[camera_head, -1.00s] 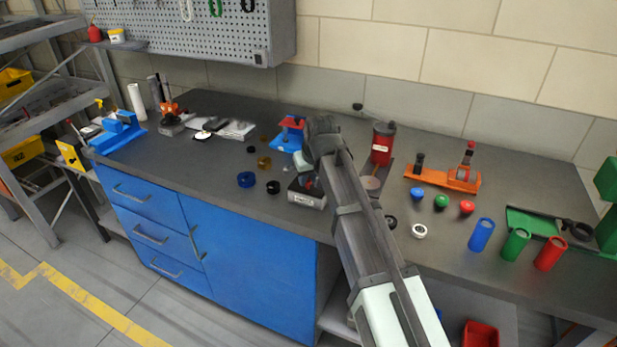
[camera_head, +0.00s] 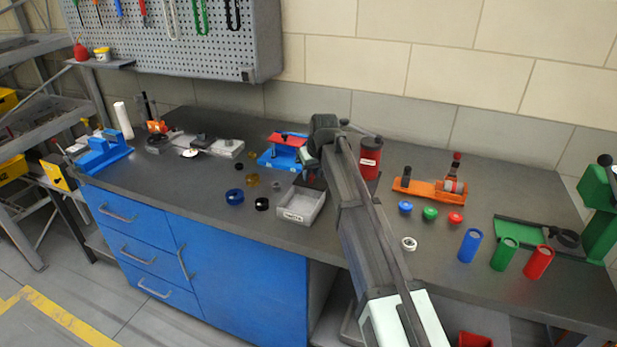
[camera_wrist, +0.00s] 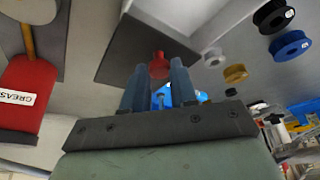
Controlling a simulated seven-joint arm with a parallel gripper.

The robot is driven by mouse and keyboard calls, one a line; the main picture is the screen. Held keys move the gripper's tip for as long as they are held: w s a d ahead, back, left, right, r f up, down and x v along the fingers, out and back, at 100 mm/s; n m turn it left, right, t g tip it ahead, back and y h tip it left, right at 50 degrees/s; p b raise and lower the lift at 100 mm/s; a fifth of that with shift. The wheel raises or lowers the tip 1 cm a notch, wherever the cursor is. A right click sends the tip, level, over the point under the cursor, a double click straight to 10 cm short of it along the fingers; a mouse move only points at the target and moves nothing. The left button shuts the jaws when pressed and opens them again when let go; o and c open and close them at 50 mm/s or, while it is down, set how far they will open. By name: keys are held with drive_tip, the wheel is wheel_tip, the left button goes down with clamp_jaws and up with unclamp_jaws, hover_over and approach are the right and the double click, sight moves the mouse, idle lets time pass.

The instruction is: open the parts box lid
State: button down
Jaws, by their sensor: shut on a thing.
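The parts box (camera_head: 298,207) is a light grey open-topped box with a white front label, near the front edge of the bench in the head view. Its inside shows. The dark lid (camera_head: 316,181) is raised above its back right part; whether they touch is unclear. In the wrist view the lid (camera_wrist: 140,45) is a dark square plate with a red knob (camera_wrist: 158,66). My gripper (camera_wrist: 160,85) is shut on this knob, one blue-grey finger on each side. In the head view my arm hides the fingertips.
A red grease can (camera_head: 369,160) stands just right of my arm. A blue fixture (camera_head: 283,152) is behind the box. Black (camera_head: 262,204), blue (camera_head: 234,196) and yellow (camera_head: 252,180) rings lie left of it. Coloured cylinders stand at the right front.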

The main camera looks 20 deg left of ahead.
drive_tip(key=c, duration=0.9)
unclamp_jaws()
drive_tip(key=shift+r, duration=0.1)
drive_tip(key=v, duration=1.3)
drive_tip(key=shift+r, duration=0.3)
drive_tip(key=shift+s+d, duration=0.1)
drive_tip(key=shift+s, duration=0.05)
